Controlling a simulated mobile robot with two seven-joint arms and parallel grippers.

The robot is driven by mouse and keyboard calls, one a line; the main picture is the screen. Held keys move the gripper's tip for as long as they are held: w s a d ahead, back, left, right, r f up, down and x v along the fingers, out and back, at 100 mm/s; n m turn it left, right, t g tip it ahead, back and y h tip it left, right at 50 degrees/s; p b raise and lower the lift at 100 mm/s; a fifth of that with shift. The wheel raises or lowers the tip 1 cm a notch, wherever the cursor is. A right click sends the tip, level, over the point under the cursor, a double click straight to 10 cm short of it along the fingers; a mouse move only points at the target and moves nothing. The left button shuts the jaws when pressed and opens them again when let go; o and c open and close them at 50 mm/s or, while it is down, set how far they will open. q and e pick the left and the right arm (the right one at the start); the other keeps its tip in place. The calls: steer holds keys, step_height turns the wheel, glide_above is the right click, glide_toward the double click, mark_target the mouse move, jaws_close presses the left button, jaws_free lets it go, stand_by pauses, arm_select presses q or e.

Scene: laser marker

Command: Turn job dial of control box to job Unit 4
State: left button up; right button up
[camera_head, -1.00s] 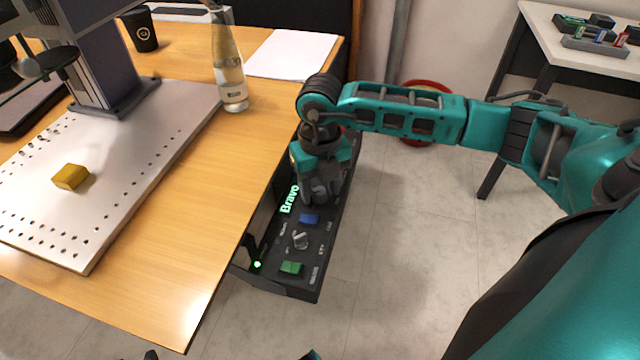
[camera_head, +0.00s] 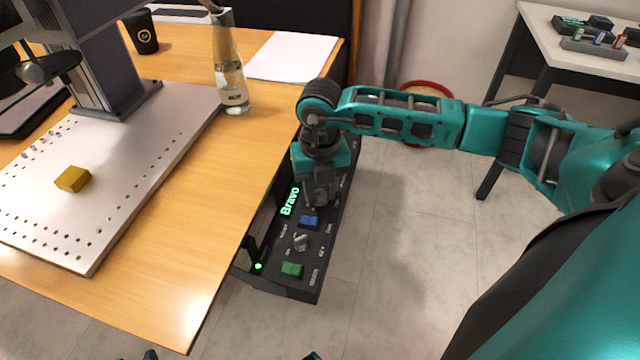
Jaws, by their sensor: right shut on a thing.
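The dark control box (camera_head: 304,281) is mounted low beside the table's right edge. Its display (camera_head: 290,201) glows green and reads "Bravo". On its top face are a green button (camera_head: 292,269), a grey knob (camera_head: 301,242) and a blue button (camera_head: 309,221). My right gripper (camera_head: 321,203) points down at the box just beyond the blue button. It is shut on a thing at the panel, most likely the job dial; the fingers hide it.
The wooden table (camera_head: 190,210) carries a perforated metal plate (camera_head: 120,195) with a yellow block (camera_head: 72,179). A bottle (camera_head: 231,75), black cup (camera_head: 141,33) and paper (camera_head: 296,55) stand or lie behind. A side table (camera_head: 570,55) is at the back right.

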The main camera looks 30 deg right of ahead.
mark_target(320, 193)
steer(key=m+p, duration=0.1)
steer(key=m, duration=0.2)
steer(key=shift+r+p, duration=0.1)
steer(key=shift+p, duration=0.25)
steer(key=shift+m, duration=0.4)
steer(key=o, duration=1)
steer(key=shift+o, duration=0.2)
step_height(320, 193, up, 13)
steer(key=p, duration=0.2)
steer(key=shift+p, duration=0.3)
